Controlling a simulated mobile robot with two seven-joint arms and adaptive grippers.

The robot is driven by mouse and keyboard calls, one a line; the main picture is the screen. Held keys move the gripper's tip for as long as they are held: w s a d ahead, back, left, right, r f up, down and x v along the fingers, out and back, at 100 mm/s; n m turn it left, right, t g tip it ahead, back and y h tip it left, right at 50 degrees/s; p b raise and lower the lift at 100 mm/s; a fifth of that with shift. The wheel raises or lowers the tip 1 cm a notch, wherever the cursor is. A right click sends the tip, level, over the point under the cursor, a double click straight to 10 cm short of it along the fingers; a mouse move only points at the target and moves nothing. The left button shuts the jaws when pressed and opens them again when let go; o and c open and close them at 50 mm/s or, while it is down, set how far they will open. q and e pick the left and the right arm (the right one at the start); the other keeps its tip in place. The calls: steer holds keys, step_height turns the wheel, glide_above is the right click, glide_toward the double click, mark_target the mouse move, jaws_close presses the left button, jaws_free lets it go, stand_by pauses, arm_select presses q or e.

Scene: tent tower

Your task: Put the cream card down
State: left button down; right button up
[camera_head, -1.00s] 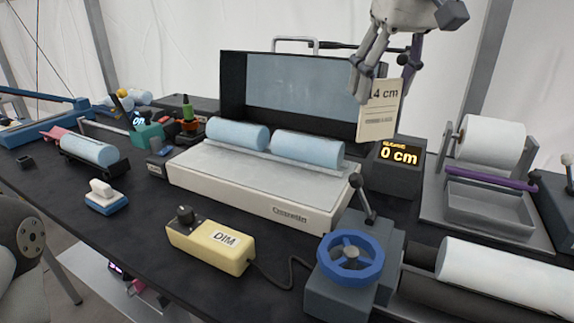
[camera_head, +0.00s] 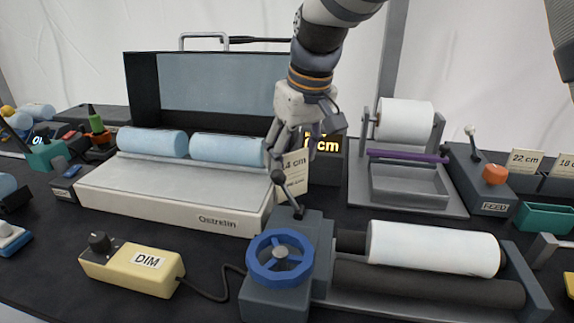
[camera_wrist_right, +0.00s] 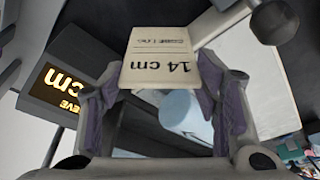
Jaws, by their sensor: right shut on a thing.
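The cream card (camera_head: 292,177), marked "14 cm", is upright in my right gripper (camera_head: 290,150). In the head view it is just right of the white machine's right end and behind the grey lever with a dark knob. The card (camera_wrist_right: 159,62) also shows in the right wrist view, between the purple-padded fingers (camera_wrist_right: 163,105), with its print upside down. The gripper is shut on it. Whether the card's lower edge touches the table is hidden. My left gripper is not in view.
The display box (camera_head: 326,145) stands right behind the card. The blue handwheel (camera_head: 280,257) and its lever (camera_head: 287,195) are in front. The white machine (camera_head: 170,200) is to the left, the roll holder (camera_head: 405,190) to the right. Bare dark table shows between them.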

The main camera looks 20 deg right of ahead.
steer(key=shift+f, duration=1.15)
steer(key=o, duration=1.1)
steer(key=shift+f, duration=0.1)
